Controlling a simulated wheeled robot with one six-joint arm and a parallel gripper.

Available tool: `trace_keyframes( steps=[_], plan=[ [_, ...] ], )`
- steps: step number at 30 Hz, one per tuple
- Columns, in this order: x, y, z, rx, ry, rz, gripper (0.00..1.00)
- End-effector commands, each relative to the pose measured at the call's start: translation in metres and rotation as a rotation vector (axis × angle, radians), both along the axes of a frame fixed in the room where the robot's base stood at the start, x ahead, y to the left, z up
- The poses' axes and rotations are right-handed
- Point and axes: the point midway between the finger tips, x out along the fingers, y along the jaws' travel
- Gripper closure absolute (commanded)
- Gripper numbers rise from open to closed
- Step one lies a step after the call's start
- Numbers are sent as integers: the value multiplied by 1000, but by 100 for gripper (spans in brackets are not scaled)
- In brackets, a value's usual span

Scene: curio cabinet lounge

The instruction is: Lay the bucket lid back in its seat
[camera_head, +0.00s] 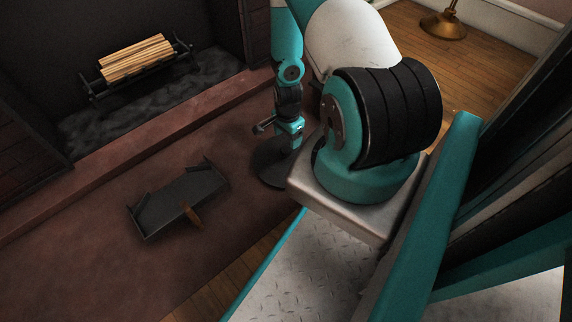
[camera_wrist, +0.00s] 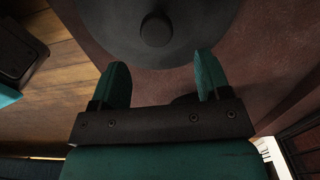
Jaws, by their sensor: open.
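A round dark grey lid (camera_wrist: 205,25) with a dark knob (camera_wrist: 157,31) at its centre fills the top of the wrist view. In the head view a dark round shape (camera_head: 268,170) stands on the hearth just below my gripper (camera_head: 277,130); I cannot tell lid from bucket there. In the wrist view my gripper (camera_wrist: 162,64) is open, its two teal fingers apart and nothing between them. The knob lies beyond the fingertips, roughly between their lines. The arm hides part of the round shape, and whether the lid sits in its seat cannot be told.
A brass lamp base (camera_head: 443,25) stands on the wood floor. The hearth's front left is clear.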

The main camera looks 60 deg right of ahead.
Motion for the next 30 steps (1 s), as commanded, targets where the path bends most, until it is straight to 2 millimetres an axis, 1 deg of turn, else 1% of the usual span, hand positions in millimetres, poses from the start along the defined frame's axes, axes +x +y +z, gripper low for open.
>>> trace_keyframes(
  steps=[1,8,11,17,18,20,22,28,29,30],
  plan=[
    [0,0,-12,0,0,0,30],
    [0,1,-21,0,0,1,30],
    [0,3,-29,1,1,1,30],
    [0,11,-57,1,1,3,30],
    [0,10,-63,1,1,2,30],
    [0,10,-69,1,1,2,30],
    [0,10,-72,1,1,2,30],
    [0,10,-69,1,1,1,30],
    [0,10,-69,1,1,1,34],
    [0,10,-69,1,1,1,44]
  ],
)
